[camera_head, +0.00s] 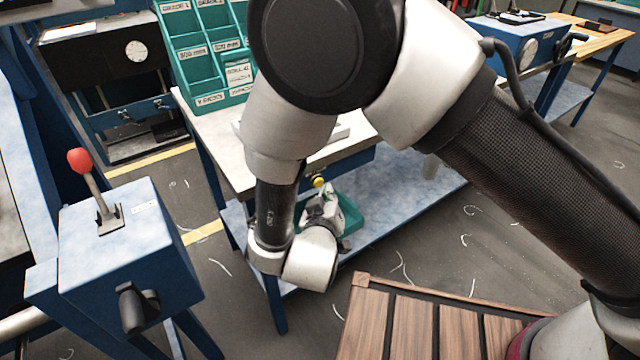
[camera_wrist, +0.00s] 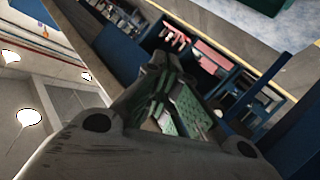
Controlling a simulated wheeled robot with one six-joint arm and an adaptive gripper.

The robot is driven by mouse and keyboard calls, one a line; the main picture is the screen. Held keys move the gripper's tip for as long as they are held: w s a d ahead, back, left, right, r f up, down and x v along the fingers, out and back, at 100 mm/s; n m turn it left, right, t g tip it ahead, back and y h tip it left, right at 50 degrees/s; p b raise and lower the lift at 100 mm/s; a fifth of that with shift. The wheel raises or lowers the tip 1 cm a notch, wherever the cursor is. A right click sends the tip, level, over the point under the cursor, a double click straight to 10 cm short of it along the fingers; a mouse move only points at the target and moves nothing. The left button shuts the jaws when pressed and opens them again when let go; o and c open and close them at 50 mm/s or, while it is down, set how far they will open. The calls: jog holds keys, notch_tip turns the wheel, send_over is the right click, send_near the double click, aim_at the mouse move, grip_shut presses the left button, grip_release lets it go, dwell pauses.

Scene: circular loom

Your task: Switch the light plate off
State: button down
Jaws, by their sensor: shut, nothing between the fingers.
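A pale flat panel (camera_head: 342,133) lies on the workbench top, mostly hidden behind my arm; it may be the light plate, but I cannot tell whether it is lit. A small yellow knob (camera_head: 318,182) shows below the bench's front edge, just beyond my gripper. My gripper (camera_head: 328,196) is by the front of this bench, beside the knob in the picture; I cannot tell whether they touch. In the wrist view my gripper (camera_wrist: 160,85) is shut and empty, with dark fingers close together. The panel is not clearly seen in the wrist view.
The workbench (camera_head: 232,165) has a lower shelf (camera_head: 400,195) with a teal tray (camera_head: 351,217). Teal labelled bins (camera_head: 205,60) stand on top. A blue box with a red-knobbed lever (camera_head: 90,180) stands at left. A wooden slatted platform (camera_head: 410,325) is in front.

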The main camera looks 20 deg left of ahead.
jog(key=shift+s+d, duration=0.2)
jog(key=s+d, duration=0.1)
jog(key=d, duration=0.1)
jog(key=s+d, duration=0.2)
jog(key=shift+f, duration=0.1)
dwell(0.5)
jog(key=shift+a, duration=0.1)
